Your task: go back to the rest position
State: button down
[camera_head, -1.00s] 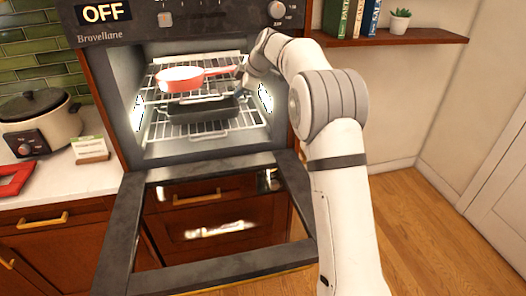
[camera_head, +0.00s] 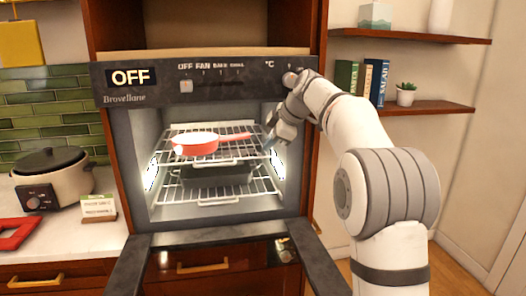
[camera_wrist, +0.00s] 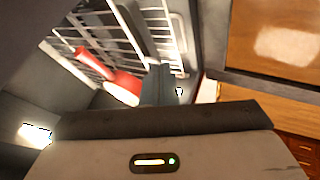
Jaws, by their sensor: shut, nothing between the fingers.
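My gripper (camera_head: 270,140) is shut and empty. In the head view it is at the right side of the oven opening, below the control knob and close to the end of the red pan's handle. A gap to the handle cannot be judged for sure. The fingers also show in the wrist view (camera_wrist: 157,84), with the pan behind them. The red pan (camera_head: 195,149) with a pale inside sits on the upper wire rack (camera_head: 228,130) of the oven, its handle pointing right.
The oven door (camera_head: 230,240) hangs open downward in front. A dark tray (camera_head: 215,175) is on the lower rack. The display (camera_head: 131,77) reads OFF. A slow cooker (camera_head: 50,178) stands on the left counter. Shelves with books (camera_head: 362,80) and a plant (camera_head: 405,94) are right of my arm.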

jog(key=s+d+f+m+h, duration=0.1)
jog(key=s+d+f+m, duration=0.2)
jog(key=s, duration=1)
jog(key=s+d+f+m+g+h, duration=0.1)
jog(key=s+d+f+m+h, duration=0.1)
jog(key=s+f+m, duration=0.7)
jog(key=s+d+f+m+g+h, duration=0.1)
jog(key=s+d+f+m, duration=0.4)
jog(key=s, duration=1.3)
notch_tip(320, 180, down, 3)
jog(key=shift+s+m+h, duration=0.25)
jog(key=shift+m+h, duration=0.45)
